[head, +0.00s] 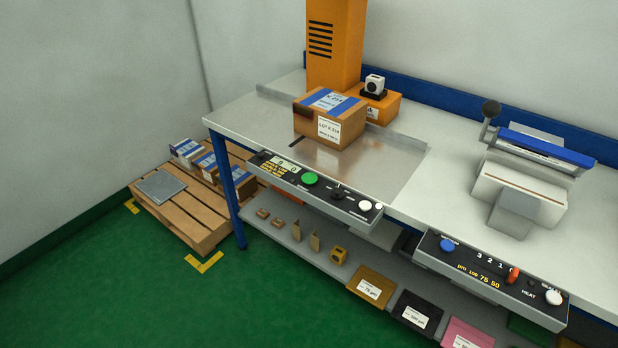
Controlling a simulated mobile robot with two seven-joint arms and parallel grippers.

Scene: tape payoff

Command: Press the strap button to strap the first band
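A brown carton (318,128) with a blue-and-white top label and a white front label sits on the metal plate of the bench, beside the orange strapping machine (335,50). In front of it is a black control panel (270,170) with a small display, a green button (310,179), a small dark lever and white knobs at its right end. Which control is the strap button cannot be read. No strap can be made out clearly around the carton. Neither of my grippers is in view.
A sealer (520,185) and a second panel (490,275) with blue, red and white controls stand at the right. A lower shelf (320,255) holds small parts and coloured packs. A wooden pallet (185,220) with boxes is at the left. Green floor is clear in front.

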